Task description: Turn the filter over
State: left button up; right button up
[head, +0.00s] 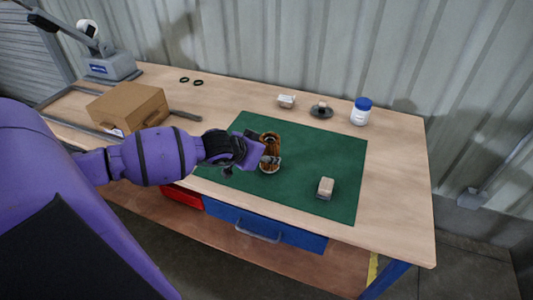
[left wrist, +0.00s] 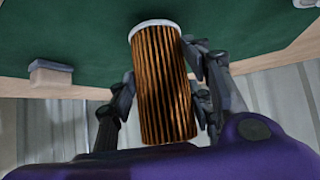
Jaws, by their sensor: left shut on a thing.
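The filter (head: 270,140) is a cylinder with orange-brown pleats and a pale end cap. In the head view it is at the left-middle of the green mat (head: 313,143), partly hidden by my left gripper (head: 264,155). In the left wrist view the filter (left wrist: 163,85) stands between the two fingers of my left gripper (left wrist: 163,95), which is shut on its sides. Its white end cap is toward the mat in that view. I cannot tell whether the cap touches the mat. My right gripper is not in view.
A cardboard box (head: 127,106) stands left. The table's right side is clear.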

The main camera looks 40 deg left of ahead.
pick_arm(q)
jog(key=shift+b, duration=0.3)
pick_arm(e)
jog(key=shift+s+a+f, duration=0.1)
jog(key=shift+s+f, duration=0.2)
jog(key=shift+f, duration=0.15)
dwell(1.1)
pick_arm(q)
jog(key=shift+f+b, duration=0.4)
jog(key=shift+f, duration=0.3)
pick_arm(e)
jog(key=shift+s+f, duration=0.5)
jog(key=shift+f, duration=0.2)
pick_arm(q)
jog(key=o, duration=1.4)
jog(key=shift+c, duration=0.2)
jog(key=shift+s, duration=0.1)
jog(key=d+v, duration=0.1)
jog(key=v, duration=1.1)
jog(key=shift+a, duration=0.5)
